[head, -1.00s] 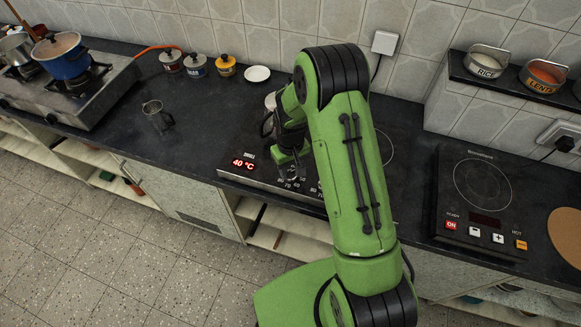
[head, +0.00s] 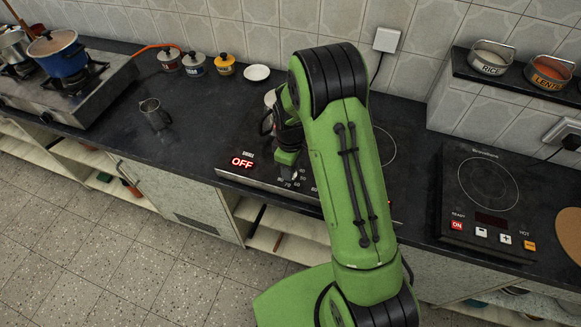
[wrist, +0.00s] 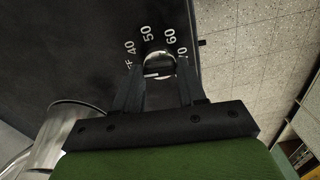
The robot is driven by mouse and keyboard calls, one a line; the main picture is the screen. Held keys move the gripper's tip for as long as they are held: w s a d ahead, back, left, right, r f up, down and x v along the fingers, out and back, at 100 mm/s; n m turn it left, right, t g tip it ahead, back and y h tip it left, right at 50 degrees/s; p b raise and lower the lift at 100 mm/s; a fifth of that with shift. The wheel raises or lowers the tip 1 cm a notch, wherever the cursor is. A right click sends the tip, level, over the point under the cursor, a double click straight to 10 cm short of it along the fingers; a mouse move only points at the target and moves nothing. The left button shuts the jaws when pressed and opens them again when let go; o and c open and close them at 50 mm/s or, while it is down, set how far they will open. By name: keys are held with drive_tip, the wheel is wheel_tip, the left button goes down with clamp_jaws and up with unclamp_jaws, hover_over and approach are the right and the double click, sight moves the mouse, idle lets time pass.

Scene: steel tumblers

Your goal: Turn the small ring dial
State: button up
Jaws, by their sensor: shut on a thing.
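The small ring dial (wrist: 158,64) is a bright metal ring on a dark hob panel, with printed marks 40, 50, 60 and 70 around it in the wrist view. My gripper (wrist: 157,82) is shut on the ring dial, one finger on each side. In the head view my gripper (head: 289,158) is low over the hob's front panel (head: 262,180), and my arm and gripper mostly hide the dial. A red display (head: 242,162) left of the dial reads OFF.
A steel vessel (wrist: 62,140) stands close beside my gripper in the wrist view. A steel tumbler (head: 155,114) stands on the counter to the left. A second hob (head: 484,200) is at the right. The counter between tumbler and display is clear.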

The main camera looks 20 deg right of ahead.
drive_tip(key=shift+n, duration=0.6)
drive_tip(key=o, duration=1.1)
drive_tip(key=shift+c, duration=0.2)
wheel_tip(320, 180, up, 16)
drive_tip(key=p, duration=0.1)
drive_tip(key=shift+p, duration=0.4)
drive_tip(key=shift+f, duration=0.15)
